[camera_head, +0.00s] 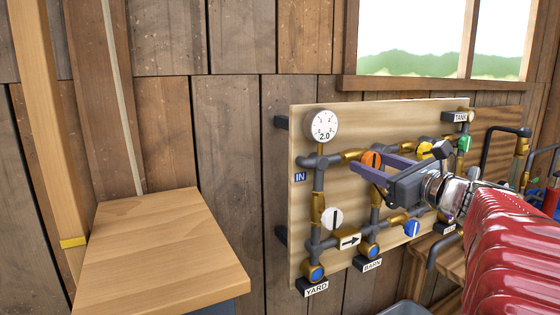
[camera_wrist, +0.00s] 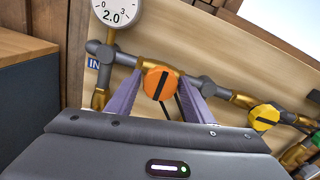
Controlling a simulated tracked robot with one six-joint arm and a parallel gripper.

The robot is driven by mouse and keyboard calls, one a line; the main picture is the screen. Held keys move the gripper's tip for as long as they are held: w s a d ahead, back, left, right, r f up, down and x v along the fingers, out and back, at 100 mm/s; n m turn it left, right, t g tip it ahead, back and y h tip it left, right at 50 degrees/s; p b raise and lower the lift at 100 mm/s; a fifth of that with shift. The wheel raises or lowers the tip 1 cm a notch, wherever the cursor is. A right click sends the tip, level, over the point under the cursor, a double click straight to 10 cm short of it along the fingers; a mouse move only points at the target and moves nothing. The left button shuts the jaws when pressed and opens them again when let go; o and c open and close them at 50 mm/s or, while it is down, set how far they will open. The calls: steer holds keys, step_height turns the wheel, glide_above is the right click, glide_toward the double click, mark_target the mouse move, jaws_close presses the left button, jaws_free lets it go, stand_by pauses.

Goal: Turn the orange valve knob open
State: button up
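The orange valve knob (camera_head: 371,160) is a round disc with a dark bar across its face, on a brass pipe of the wooden valve board (camera_head: 305,250). It also shows in the wrist view (camera_wrist: 160,84), where its bar stands near upright, leaning a little. My gripper (camera_head: 364,166) is open, its two purple fingers spread to either side of the knob. In the wrist view my gripper (camera_wrist: 161,98) has one finger left and one right of the knob, with gaps visible. Whether the fingertips reach past the knob's face is hard to tell.
A pressure gauge (camera_head: 323,126) sits upper left of the knob. A yellow knob (camera_head: 425,151), a green knob (camera_head: 464,144), a white knob (camera_head: 332,218) and a blue knob (camera_head: 412,229) are nearby on the pipes. A wooden bench top (camera_head: 160,250) stands left.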

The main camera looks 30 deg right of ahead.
steer(key=shift+a, duration=0.1)
steer(key=c, duration=0.8)
steer(key=shift+n, duration=0.5)
steer(key=n, duration=0.2)
steer(key=shift+n, duration=0.4)
steer(key=n, duration=0.3)
steer(key=shift+n, duration=0.3)
steer(key=n, duration=0.5)
steer(key=shift+f, duration=0.1)
steer(key=n, duration=0.5)
steer(key=shift+f+n, duration=0.1)
steer(key=shift+n, duration=0.2)
